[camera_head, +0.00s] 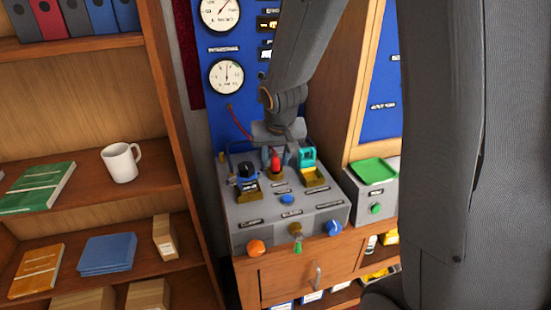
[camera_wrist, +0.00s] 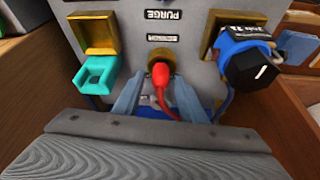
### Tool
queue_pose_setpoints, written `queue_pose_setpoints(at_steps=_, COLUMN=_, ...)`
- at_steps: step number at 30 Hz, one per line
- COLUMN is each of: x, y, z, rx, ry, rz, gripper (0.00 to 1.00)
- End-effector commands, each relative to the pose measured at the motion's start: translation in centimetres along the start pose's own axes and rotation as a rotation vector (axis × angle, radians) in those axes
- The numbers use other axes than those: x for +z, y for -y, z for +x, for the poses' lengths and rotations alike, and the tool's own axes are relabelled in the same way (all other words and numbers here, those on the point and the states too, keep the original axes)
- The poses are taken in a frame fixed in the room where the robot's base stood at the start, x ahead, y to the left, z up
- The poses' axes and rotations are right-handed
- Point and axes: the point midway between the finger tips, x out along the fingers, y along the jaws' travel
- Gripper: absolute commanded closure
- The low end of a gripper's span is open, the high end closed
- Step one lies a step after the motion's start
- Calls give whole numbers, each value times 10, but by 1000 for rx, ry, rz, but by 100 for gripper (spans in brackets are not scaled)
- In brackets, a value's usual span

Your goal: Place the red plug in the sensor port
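The red plug (camera_head: 275,161) stands upright at the top middle of the grey testbench console (camera_head: 258,211). In the wrist view the red plug (camera_wrist: 161,74) sits at a round brass port (camera_wrist: 160,55), its front end hidden in or against it. A red cord runs from it toward my gripper. The small label by this port is too small to read. My gripper (camera_head: 281,146) is over the back of the console. In the wrist view my gripper (camera_wrist: 158,82) has its two fingers apart, one on each side of the plug, with visible gaps.
A blue-and-black connector (camera_wrist: 248,62) with a cord sits beside one brass socket, and a teal open-topped part (camera_head: 307,155) by another. Knobs line the console front, including an orange one (camera_head: 256,247) and a blue one (camera_head: 333,228). A wooden shelf with a white mug (camera_head: 121,163) stands left.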

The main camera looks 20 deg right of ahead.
Motion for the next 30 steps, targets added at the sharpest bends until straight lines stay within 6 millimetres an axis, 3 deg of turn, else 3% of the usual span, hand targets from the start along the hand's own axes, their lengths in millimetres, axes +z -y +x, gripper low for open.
queue_pose_setpoints(at_steps=8, x=-3, y=0, z=-17, rx=0, ry=-4, rz=2, gripper=62)
queue_pose_setpoints(at_steps=21, x=-2, y=0, z=-86, rx=-1, ry=-5, rz=0, gripper=62)
queue_pose_setpoints(at_steps=30, x=-2, y=0, z=-118, rx=0, ry=-2, rz=1, gripper=62)
